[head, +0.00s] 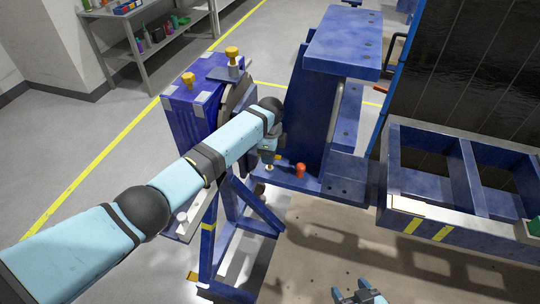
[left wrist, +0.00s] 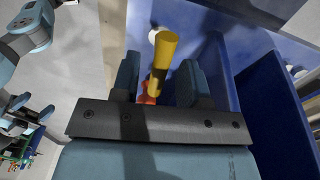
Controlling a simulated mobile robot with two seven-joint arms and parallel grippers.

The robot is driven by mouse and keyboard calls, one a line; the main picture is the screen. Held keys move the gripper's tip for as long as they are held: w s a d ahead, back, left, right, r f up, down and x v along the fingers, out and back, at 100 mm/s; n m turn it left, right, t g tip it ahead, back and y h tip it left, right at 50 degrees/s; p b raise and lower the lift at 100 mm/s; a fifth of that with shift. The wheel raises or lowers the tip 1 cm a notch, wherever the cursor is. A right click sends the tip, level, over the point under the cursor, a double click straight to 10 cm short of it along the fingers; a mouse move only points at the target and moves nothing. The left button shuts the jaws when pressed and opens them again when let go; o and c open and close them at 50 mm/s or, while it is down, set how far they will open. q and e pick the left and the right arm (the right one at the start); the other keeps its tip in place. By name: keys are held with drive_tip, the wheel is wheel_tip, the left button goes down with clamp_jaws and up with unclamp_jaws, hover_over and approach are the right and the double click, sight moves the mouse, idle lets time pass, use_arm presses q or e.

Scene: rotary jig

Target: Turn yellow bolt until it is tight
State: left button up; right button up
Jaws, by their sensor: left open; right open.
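A yellow bolt (left wrist: 163,60) stands between the two fingers of my left gripper (left wrist: 158,82) in the left wrist view. The fingers are open on either side of it, with a gap showing. In the head view my left gripper (head: 269,158) points down at the blue jig's lower plate (head: 335,190); the arm and fingers hide most of the bolt there. A red bolt (head: 300,170) stands just right of the gripper, and red also shows behind the yellow bolt in the wrist view (left wrist: 147,90). My right gripper (head: 360,295) is open and empty at the bottom edge.
Two other yellow bolts (head: 188,79) (head: 232,53) stand on the blue block at the left. The jig's tall blue upright (head: 312,100) rises close behind my left gripper. A blue frame with open bays (head: 400,205) is at the right. A shelf (head: 135,45) stands far left.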

use_arm(q)
wheel_tip(320, 180, up, 13)
drive_tip(key=b, duration=0.1)
drive_tip(key=shift+f, duration=0.15)
idle(0.3)
drive_tip(key=s+a+f+n+h, duration=0.1)
drive_tip(key=s+a+f+n, duration=0.2)
drive_tip(key=s+f, duration=0.3)
drive_tip(key=s+a+f+n+t+h, duration=0.1)
drive_tip(key=s+a+f+n, duration=0.2)
drive_tip(key=s, duration=0.5)
drive_tip(key=s+a+f+n+h, duration=0.1)
drive_tip(key=s+a+f+n, duration=0.15)
drive_tip(key=s+f, duration=0.35)
drive_tip(key=s+a+r+n+t+y, duration=0.15)
drive_tip(key=s+a+n, duration=0.35)
drive_tip(key=s+a, duration=0.55)
drive_tip(key=s+a+r+n+t+y, duration=0.1)
drive_tip(key=s+a+r+n, duration=0.35)
drive_tip(key=s, duration=0.85)
drive_tip(key=w+d+f+t+h, duration=0.1)
drive_tip(key=w+d+f+t, duration=0.1)
drive_tip(key=f, duration=0.5)
drive_tip(key=w+d+f+t+h, duration=0.1)
drive_tip(key=w+d+f+t, duration=0.1)
drive_tip(key=f+t, duration=0.3)
drive_tip(key=shift+w+f, duration=0.85)
drive_tip(key=shift+f, duration=0.4)
